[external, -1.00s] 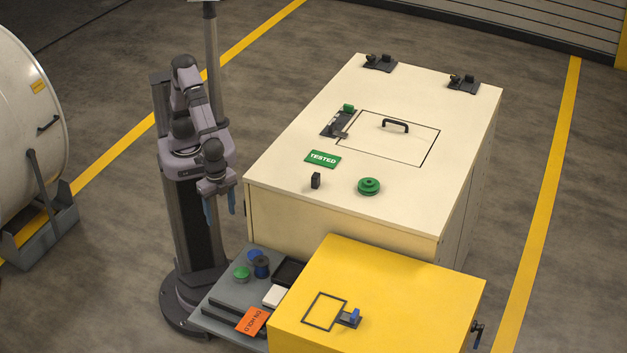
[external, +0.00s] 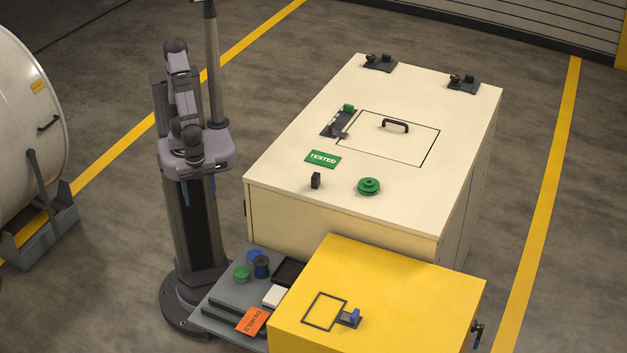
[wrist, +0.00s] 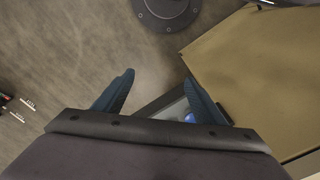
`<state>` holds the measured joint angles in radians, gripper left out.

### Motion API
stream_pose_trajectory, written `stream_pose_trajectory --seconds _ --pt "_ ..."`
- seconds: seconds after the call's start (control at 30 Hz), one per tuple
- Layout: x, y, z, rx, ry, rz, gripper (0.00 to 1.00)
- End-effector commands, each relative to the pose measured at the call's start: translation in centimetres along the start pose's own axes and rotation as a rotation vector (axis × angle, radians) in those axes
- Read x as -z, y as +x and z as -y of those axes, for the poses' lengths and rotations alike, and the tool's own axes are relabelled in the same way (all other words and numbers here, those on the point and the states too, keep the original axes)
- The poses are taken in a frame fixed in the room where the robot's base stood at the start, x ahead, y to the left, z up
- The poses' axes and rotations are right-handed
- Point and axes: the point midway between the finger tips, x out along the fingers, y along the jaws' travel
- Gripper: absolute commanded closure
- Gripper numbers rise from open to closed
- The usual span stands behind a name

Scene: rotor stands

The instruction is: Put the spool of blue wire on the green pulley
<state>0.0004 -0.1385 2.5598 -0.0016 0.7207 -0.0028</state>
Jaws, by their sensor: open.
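My gripper (external: 198,187) is high by my column, left of the cabinet and above the shelf, apart from the spool. In the wrist view my gripper (wrist: 159,80) shows two spread blue fingers with nothing between them.
A yellow box (external: 390,290) stands right of the shelf. The shelf also holds a black tray (external: 289,272), a white block (external: 274,296) and an orange tag (external: 252,320).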

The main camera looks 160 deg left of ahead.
Motion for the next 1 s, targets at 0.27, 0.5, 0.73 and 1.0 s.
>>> stream_pose_trajectory --seconds 0.27,0.5,0.73,1.0 --pt "0.2 -2.8 0.0 0.000 -0.001 -0.008 0.35" --pt "1.2 -4.1 -0.8 -0.023 0.005 -0.043 0.35" --pt "5.5 -2.5 -3.5 -0.095 0.005 -0.201 0.35" --pt "13.5 -1.0 -6.9 -0.182 -0.045 -0.514 0.35"
